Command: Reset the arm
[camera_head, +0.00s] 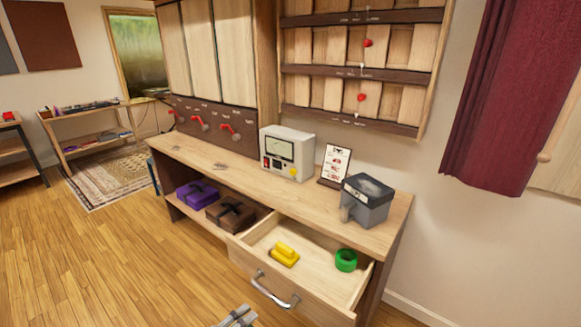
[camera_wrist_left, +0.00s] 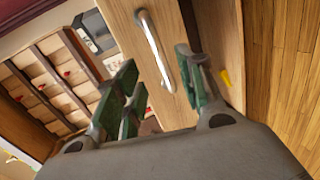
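My left gripper (camera_wrist_left: 156,68) is open and empty in the left wrist view, its green-padded fingers spread apart. Beyond them is the silver drawer handle (camera_wrist_left: 153,48), seen in the gap; I see no grip on it. In the head view, grey tips, probably of my left gripper (camera_head: 237,317), show at the bottom edge, left of and below the drawer handle (camera_head: 274,291). The drawer (camera_head: 300,262) stands pulled open, with a yellow object (camera_head: 285,255) and a green ring (camera_head: 346,260) inside. My right gripper is not in view.
The wooden bench (camera_head: 225,167) carries a meter box (camera_head: 287,152), a small framed card (camera_head: 335,165) and a grey device (camera_head: 366,201). Purple (camera_head: 201,193) and brown (camera_head: 231,213) boxes sit on its lower shelf. Wood floor (camera_head: 110,260) is clear at left.

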